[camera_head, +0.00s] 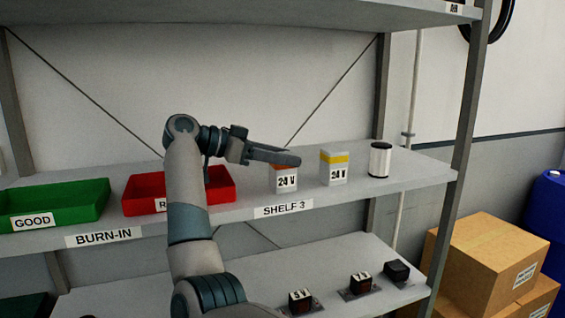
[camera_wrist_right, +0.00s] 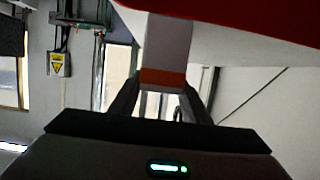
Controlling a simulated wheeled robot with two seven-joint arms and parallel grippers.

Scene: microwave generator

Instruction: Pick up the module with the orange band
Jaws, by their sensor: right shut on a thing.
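The module with the orange band (camera_head: 284,181) is a pale grey block marked 24 V, upright at the shelf's front part. My right gripper (camera_head: 286,159) reaches it from the left at the height of its band. The fingers are shut on it and hide part of its top. In the right wrist view the orange-banded module (camera_wrist_right: 166,50) sits between the two fingers of my right gripper (camera_wrist_right: 160,98). I cannot tell whether its base touches the shelf. My left gripper is not in view.
A yellow-banded 24 V module (camera_head: 334,170) and a white cylinder with black ends (camera_head: 380,160) stand to the right on the shelf (camera_head: 420,172). A red bin (camera_head: 141,195) and a green bin (camera_head: 75,200) are to the left. Several dark modules are on the lower shelf.

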